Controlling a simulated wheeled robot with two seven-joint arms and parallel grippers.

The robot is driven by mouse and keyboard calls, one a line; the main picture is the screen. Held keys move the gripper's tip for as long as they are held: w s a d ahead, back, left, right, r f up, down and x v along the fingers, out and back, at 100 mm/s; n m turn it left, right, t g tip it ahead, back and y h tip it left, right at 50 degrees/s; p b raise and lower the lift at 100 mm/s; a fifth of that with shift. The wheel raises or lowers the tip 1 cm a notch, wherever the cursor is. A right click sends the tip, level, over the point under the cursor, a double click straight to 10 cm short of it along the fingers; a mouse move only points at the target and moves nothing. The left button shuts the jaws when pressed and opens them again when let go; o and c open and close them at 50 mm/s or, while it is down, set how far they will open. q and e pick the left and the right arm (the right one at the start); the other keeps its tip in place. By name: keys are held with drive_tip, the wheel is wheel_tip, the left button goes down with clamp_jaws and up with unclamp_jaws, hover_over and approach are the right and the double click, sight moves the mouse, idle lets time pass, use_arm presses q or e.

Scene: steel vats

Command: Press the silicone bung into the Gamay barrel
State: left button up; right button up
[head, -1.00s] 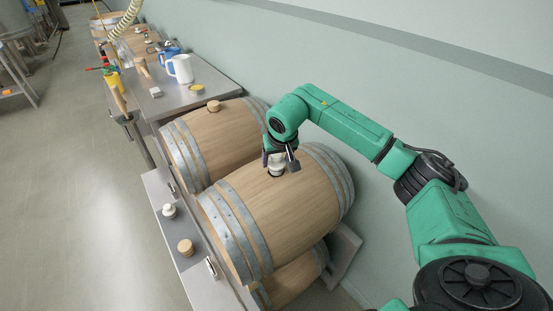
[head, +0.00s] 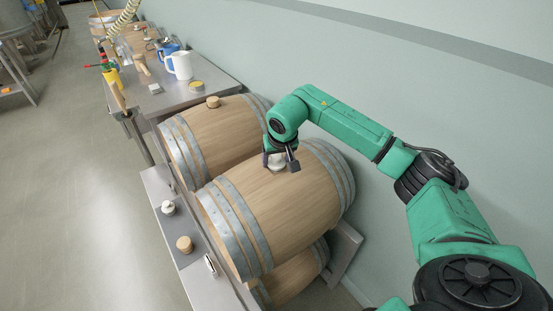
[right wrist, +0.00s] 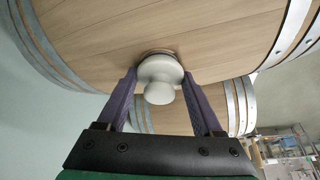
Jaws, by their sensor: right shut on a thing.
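The white silicone bung (head: 277,161) is at the top of the nearer upper wooden barrel (head: 290,205), which I take as the Gamay barrel; no label is readable. In the right wrist view the bung (right wrist: 160,78) shows a wide round flange and a knob. It sits against the barrel's staves (right wrist: 160,25), its lower part hidden in or behind the bung hole's rim. My right gripper (head: 280,160) is shut on the bung, with one finger on each side of it in the right wrist view (right wrist: 160,88). My left gripper is out of view.
Another barrel (head: 215,135) with a wooden bung (head: 213,102) lies just beyond. A ledge at the left holds a white stopper (head: 168,208) and a wooden bung (head: 184,244). A steel table (head: 190,98) with a white jug (head: 181,66) stands farther back. A wall is at right.

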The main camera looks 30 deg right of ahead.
drive_tip(key=shift+s+f, duration=0.2)
drive_tip(key=shift+f, duration=0.15)
drive_tip(key=o, duration=1.2)
drive_tip(key=shift+o, duration=0.9)
drive_tip(key=shift+a+f, duration=0.1)
drive_tip(key=shift+a, duration=0.15)
drive_tip(key=shift+r+b, duration=0.2)
drive_tip(key=shift+b, duration=0.1)
drive_tip(key=b+v, duration=0.3)
drive_tip(key=v, duration=1.1)
drive_tip(key=shift+r, duration=0.45)
